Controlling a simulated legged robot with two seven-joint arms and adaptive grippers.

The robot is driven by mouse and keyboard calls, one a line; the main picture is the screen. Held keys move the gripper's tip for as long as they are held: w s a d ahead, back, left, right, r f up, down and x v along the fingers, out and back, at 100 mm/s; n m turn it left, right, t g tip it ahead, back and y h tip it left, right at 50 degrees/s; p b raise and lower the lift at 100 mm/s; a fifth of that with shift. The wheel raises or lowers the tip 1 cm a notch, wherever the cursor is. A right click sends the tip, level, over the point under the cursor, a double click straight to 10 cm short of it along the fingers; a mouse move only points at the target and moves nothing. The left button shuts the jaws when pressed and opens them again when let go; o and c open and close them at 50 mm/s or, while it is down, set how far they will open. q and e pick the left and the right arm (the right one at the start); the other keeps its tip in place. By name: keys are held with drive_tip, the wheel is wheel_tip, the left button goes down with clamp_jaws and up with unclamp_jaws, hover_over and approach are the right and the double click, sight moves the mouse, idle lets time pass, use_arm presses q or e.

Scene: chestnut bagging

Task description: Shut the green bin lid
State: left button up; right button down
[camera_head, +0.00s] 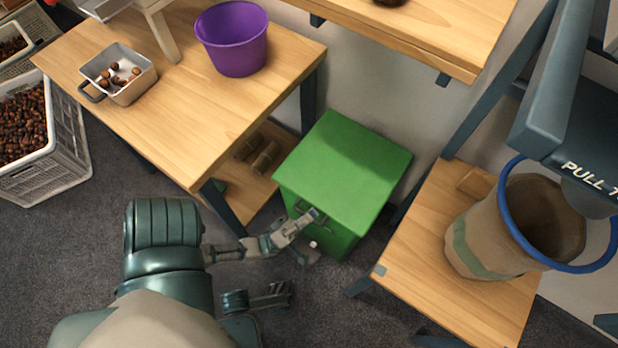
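The green bin (325,228) stands on the floor between two wooden tables. Its green lid (345,165) lies flat across the top, and I see no gap under it from here. A dark handle shows on the bin's near side, partly hidden by my finger. My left gripper (296,258) is at the bin's near left side, with its fingers spread apart and nothing seen between them. Its upper finger overlaps the bin's near face just below the lid edge; I cannot tell whether it touches. My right gripper is not in view.
The left table (190,120) holds a purple bucket (236,55) and a metal pan (130,90) with several chestnuts. A crate of chestnuts (70,165) stands far left. A blue-rimmed container (480,240) sits on the right table (420,225). Grey floor (330,310) is clear in front.

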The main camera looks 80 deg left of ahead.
use_arm(q)
drive_tip(key=shift+w+r, duration=0.1)
drive_tip(key=v, duration=1.2)
idle(0.4)
